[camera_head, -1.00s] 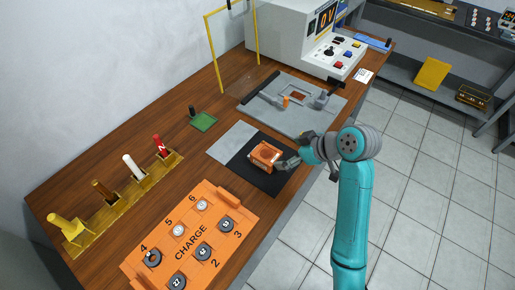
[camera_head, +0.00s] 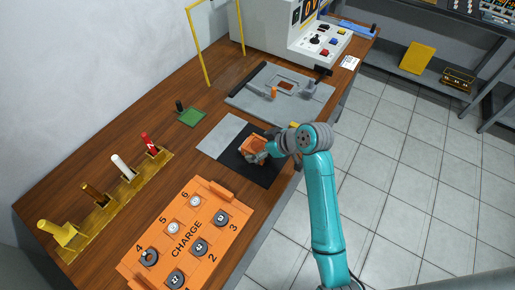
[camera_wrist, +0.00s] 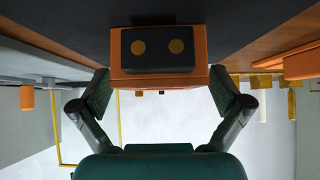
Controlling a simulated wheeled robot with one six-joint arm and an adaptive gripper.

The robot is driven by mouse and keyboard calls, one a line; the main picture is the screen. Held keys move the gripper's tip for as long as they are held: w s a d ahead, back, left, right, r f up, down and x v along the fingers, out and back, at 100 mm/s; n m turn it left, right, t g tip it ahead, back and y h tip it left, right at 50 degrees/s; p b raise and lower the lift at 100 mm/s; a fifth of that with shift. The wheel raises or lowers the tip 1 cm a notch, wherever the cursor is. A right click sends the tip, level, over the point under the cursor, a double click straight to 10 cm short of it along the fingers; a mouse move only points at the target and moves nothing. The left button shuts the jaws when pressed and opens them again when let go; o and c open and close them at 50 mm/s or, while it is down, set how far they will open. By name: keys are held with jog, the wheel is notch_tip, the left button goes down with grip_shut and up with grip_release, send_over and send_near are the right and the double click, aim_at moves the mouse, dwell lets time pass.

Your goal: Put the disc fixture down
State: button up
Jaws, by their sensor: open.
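The disc fixture (camera_head: 252,146), an orange block, sits on the black mat (camera_head: 262,174) near the table's right edge. In the wrist view the fixture (camera_wrist: 160,77) shows a black face with two yellow dots. My gripper (camera_head: 266,150) is at the fixture's right side in the head view and partly covers it. In the wrist view my gripper (camera_wrist: 160,92) is open, with one finger pad on either side of the fixture. Narrow gaps seem to show beside the pads; I cannot tell whether either pad touches it.
A grey mat (camera_head: 222,134) adjoins the black one. An orange CHARGE tray (camera_head: 187,243) with discs stands in front. A grey plate (camera_head: 304,110) with fittings lies behind, near the console (camera_head: 262,25). A yellow rack (camera_head: 120,205) of handled tools and a green pad (camera_head: 192,118) lie left.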

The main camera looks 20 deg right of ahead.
jog(key=shift+w+a+f, duration=0.2)
jog(key=shift+w+f, duration=0.05)
jog(key=shift+f, duration=0.05)
jog(key=shift+r, duration=0.1)
jog(key=c, duration=1.8)
